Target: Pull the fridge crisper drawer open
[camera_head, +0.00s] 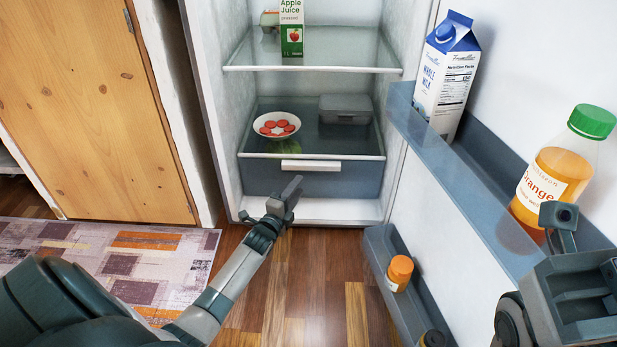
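The crisper drawer (330,180) is the blue-grey translucent bin at the bottom of the fridge. It looks shut, with a white handle (311,165) across the top middle of its front. My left gripper (292,187) is just below the handle and a little to its left in the picture, in front of the drawer face. I cannot tell whether it touches the drawer. Its fingers overlap from this angle, so their opening is unclear. My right gripper (584,290) is at the lower right, partly cut off, near the open fridge door; its fingers are not clear.
A bowl with red slices (277,125) and a grey container (345,109) stand on the glass shelf above the drawer. The open door holds a milk carton (446,75), an orange juice bottle (556,172) and a small orange-capped bottle (399,272). A rug (120,262) lies at left.

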